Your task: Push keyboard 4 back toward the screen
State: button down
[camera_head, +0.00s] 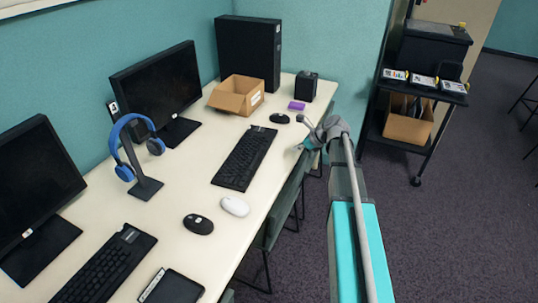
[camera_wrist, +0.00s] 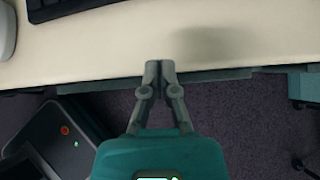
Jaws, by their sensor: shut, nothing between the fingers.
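A black keyboard (camera_head: 245,158) lies on the white desk in front of the middle monitor (camera_head: 160,88). Its near edge (camera_wrist: 75,8) shows at the upper left of the wrist view. A second black keyboard (camera_head: 104,266) lies in front of the left monitor (camera_head: 38,190). I cannot read a number on either. My gripper (camera_wrist: 160,68) is shut and empty, with its fingertips over the desk's front edge, to the right of the middle keyboard and apart from it. In the head view my arm mostly hides the gripper.
A white mouse (camera_head: 235,206) and a black mouse (camera_head: 198,224) lie near the middle keyboard. Blue headphones (camera_head: 133,150) stand by the monitor. An open cardboard box (camera_head: 237,95) and another black mouse (camera_head: 279,118) are beyond. A chair (camera_head: 284,205) stands at the desk's front.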

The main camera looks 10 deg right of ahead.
aim_at(265, 156)
jog(key=shift+a+f, duration=0.1)
jog(key=shift+b+x, duration=0.95)
jog(key=shift+x, duration=0.2)
jog(key=b+x, duration=0.5)
jog(key=x, duration=0.2)
jog(key=shift+w+a+f+b, duration=0.15)
jog(key=shift+w+f+b, duration=0.05)
jog(key=shift+f+b, duration=0.15)
jog(key=shift+w+a+r, duration=0.2)
jog(key=shift+w+a, duration=0.5)
jog(key=shift+a, duration=0.15)
jog(key=shift+w+a, duration=0.5)
jog(key=shift+a, duration=0.2)
jog(key=w+a, duration=0.3)
jog(key=a, duration=0.1)
jog(key=w+a, duration=0.4)
jog(key=a, duration=0.1)
jog(key=w+a, duration=0.4)
jog(key=a, duration=0.1)
jog(key=shift+s+d, duration=0.1)
jog(key=shift+d, duration=0.05)
